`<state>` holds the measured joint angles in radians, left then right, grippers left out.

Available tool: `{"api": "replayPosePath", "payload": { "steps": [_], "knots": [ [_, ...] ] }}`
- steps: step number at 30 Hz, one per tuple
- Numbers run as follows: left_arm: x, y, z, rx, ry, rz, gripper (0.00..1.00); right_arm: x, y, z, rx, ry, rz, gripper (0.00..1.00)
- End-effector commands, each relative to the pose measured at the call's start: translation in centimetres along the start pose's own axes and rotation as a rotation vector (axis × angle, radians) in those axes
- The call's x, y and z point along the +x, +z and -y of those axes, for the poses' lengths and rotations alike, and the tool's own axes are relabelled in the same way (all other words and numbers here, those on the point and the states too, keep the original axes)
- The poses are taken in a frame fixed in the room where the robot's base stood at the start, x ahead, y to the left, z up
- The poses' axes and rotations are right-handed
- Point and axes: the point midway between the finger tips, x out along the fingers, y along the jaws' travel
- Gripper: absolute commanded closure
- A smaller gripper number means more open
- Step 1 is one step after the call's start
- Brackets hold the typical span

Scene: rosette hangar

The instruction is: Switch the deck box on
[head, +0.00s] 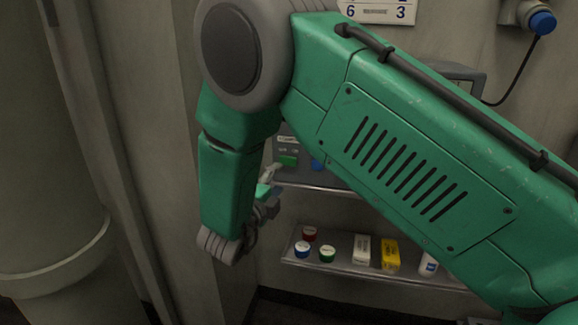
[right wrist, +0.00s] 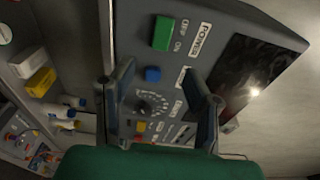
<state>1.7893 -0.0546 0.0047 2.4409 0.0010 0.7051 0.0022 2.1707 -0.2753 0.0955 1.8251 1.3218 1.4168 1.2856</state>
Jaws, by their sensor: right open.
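The deck box (head: 318,178) is a grey unit on the upper shelf, mostly hidden behind my right arm in the head view. In the right wrist view its panel (right wrist: 135,25) fills the middle, with a green switch (right wrist: 162,33) beside the labels OFF, ON and POWER. I cannot tell which way the switch is set. The switch also shows in the head view (head: 288,160). My right gripper (right wrist: 157,70) is open and empty, its fingers apart in front of the panel, with the switch beyond the fingertips. My left gripper is not in view.
The panel also has a blue button (right wrist: 153,74), a black knob (right wrist: 150,104) and a dark screen (right wrist: 238,75). A lower shelf (head: 345,268) holds small lidded jars (head: 327,254), a white box (head: 362,249) and a yellow box (head: 390,255). A pale column (head: 50,180) stands at the left.

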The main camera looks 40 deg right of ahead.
Motion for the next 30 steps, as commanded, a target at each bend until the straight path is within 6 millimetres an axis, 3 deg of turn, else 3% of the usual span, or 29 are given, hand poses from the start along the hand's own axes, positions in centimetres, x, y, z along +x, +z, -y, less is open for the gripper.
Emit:
{"api": "replayPosePath", "payload": {
  "steps": [6,12,25,26,29,30],
  "knots": [
    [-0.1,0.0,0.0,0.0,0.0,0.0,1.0,4.7,0.0,0.0,-0.001,0.0,-0.001,0.57],
    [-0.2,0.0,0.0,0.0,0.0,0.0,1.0,7.4,0.0,-0.1,-0.002,0.0,0.001,0.57],
    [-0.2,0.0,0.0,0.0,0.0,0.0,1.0,8.5,0.0,-0.1,-0.003,0.001,0.002,0.57],
    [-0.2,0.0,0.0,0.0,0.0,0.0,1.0,8.5,0.0,-0.1,-0.003,0.001,0.002,0.64],
    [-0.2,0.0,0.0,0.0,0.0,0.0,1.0,8.5,0.0,-0.1,-0.004,0.001,0.002,0.99],
    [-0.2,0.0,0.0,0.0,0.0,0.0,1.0,8.5,0.0,-0.1,-0.004,0.002,0.002,1.0]
  ]
}}
